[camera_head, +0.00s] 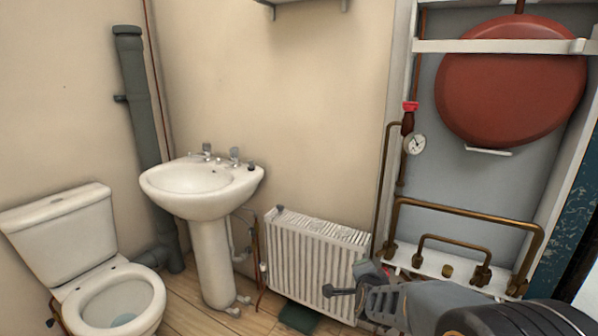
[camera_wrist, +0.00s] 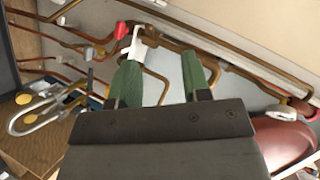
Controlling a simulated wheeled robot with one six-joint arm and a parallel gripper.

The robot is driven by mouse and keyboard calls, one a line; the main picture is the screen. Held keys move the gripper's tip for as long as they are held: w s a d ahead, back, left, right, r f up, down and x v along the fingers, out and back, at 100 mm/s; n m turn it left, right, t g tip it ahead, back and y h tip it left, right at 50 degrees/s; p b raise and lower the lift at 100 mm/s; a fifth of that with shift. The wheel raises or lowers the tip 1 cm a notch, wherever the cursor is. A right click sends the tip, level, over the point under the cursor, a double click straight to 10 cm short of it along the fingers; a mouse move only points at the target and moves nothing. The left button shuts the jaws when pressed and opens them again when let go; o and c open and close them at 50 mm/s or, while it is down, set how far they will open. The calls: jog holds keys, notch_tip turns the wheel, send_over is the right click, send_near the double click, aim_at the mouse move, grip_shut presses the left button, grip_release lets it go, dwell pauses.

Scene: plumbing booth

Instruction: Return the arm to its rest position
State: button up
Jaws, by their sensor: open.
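My gripper (camera_wrist: 160,68) shows in the wrist view as two green fingers set apart, with nothing gripped between them. Copper pipes and a grey panel show behind the gap. In the head view my arm (camera_head: 435,305) reaches in from the lower right. Its end (camera_head: 340,291) is in front of the radiator's lower right part. The fingers are small there and hard to make out.
A white radiator (camera_head: 312,262) stands behind my arm's end. Copper pipes (camera_head: 470,215), a gauge (camera_head: 414,145) with a red-topped valve (camera_head: 409,107) and a red vessel (camera_head: 510,80) are at right. A sink (camera_head: 203,187) and toilet (camera_head: 110,295) stand left.

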jog(key=s+a+r+n+g+y+p, duration=0.2)
jog(key=s+r+n+g+p, duration=0.7)
jog(key=s+r+n+p, duration=0.6)
jog(key=s+r+p, duration=0.7)
jog(key=s+r, duration=0.1)
jog(key=r, duration=0.4)
jog(key=shift+s+r+g, duration=0.2)
jog(key=shift+s+g, duration=0.1)
jog(key=shift+s, duration=0.05)
jog(key=shift+d, duration=0.1)
